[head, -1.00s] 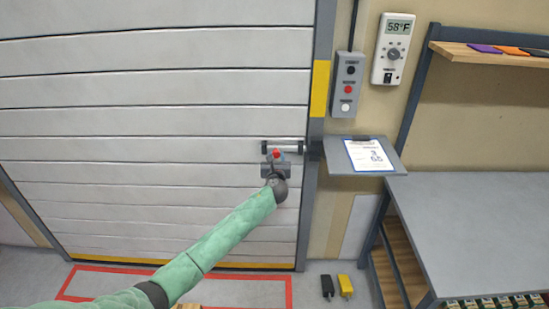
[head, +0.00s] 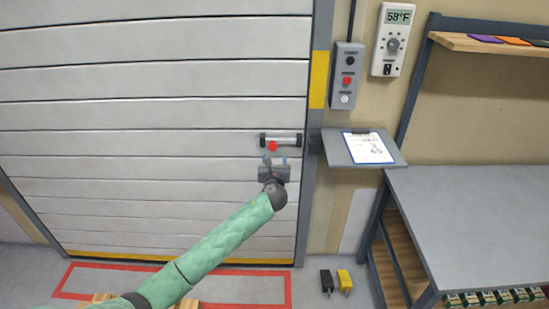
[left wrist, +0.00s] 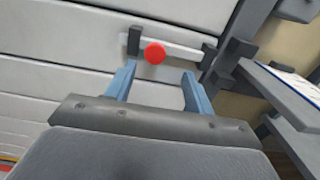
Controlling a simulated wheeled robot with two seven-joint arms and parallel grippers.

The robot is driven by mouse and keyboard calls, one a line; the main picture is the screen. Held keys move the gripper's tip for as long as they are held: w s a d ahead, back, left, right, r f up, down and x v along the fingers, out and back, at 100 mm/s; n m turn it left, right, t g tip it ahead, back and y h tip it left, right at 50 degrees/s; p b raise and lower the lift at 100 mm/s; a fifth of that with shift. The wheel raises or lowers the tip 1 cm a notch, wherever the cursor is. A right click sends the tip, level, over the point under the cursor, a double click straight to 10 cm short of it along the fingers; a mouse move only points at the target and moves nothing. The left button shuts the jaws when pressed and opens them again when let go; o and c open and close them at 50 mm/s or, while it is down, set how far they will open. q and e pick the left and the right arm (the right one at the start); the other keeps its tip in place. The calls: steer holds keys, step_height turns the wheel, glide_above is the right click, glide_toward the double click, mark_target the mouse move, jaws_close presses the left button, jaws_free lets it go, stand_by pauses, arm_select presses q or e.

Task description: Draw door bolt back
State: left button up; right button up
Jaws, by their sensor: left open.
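The door bolt (head: 285,139) is a pale bar between two dark brackets near the right edge of the white slatted door (head: 150,115). Its red knob (head: 272,146) is near the left bracket. The bolt bar also shows in the left wrist view (left wrist: 182,48), with the red knob (left wrist: 155,53) in front of it. My left gripper (head: 275,160) is open and empty, just below the knob. In the left wrist view its two blue fingers (left wrist: 158,72) are apart, with the knob beyond the gap between their tips. My right gripper is not in view.
A grey shelf with a clipboard (head: 368,147) juts out right of the door frame. A button box (head: 346,75) and thermostat (head: 392,40) are on the wall. A grey workbench (head: 470,215) stands at right. Black and yellow items (head: 344,281) lie on the floor.

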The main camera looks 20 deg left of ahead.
arm_select(q)
steer(key=shift+s+d, duration=0.2)
steer(key=shift+s, duration=0.5)
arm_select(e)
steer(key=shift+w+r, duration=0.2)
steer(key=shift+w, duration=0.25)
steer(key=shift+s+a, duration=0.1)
